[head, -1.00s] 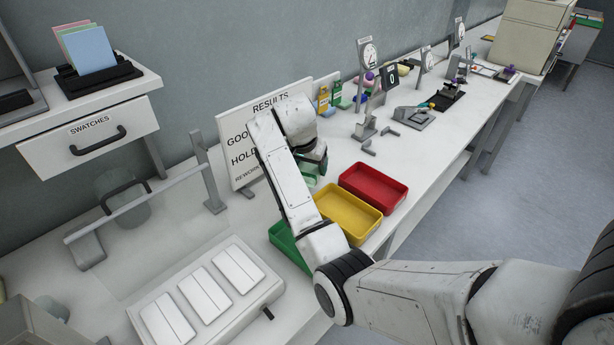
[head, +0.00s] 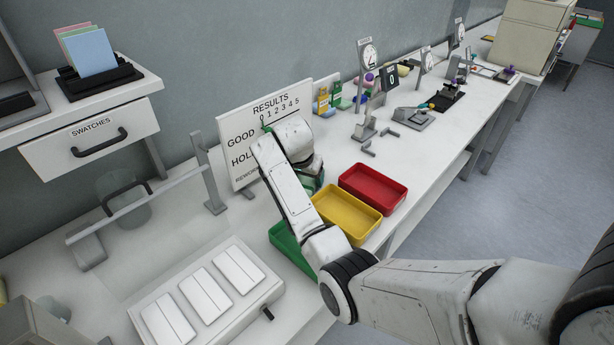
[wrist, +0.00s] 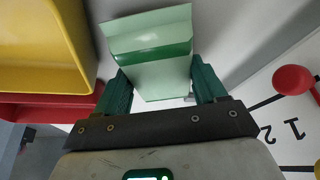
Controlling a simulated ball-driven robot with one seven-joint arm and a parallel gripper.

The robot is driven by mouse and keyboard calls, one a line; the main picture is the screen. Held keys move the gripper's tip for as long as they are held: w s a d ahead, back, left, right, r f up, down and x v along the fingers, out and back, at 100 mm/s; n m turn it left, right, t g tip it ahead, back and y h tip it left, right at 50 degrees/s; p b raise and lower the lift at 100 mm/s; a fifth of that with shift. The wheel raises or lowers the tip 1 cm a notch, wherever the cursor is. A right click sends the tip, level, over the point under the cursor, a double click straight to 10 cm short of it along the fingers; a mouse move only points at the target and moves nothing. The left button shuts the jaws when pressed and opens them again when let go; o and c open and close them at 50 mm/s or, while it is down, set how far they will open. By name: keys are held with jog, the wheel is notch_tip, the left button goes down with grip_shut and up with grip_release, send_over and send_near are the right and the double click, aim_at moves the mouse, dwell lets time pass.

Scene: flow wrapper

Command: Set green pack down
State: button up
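In the wrist view the pale green pack (wrist: 150,60), with a darker green band and an upper flap, sits between the two dark green fingers of my gripper (wrist: 161,85). Both fingers touch its sides, so my gripper is shut on it. In the head view my forearm and wrist hide most of my gripper, beside the RESULTS board and behind the yellow tray. I cannot tell whether the pack touches the bench.
A green tray (head: 287,247), a yellow tray (head: 345,216) and a red tray (head: 373,189) line the bench's front edge. The RESULTS board (head: 240,150) stands behind my wrist. A flat machine with white plates (head: 205,300) is at front left.

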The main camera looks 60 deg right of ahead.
jog(key=o, duration=0.4)
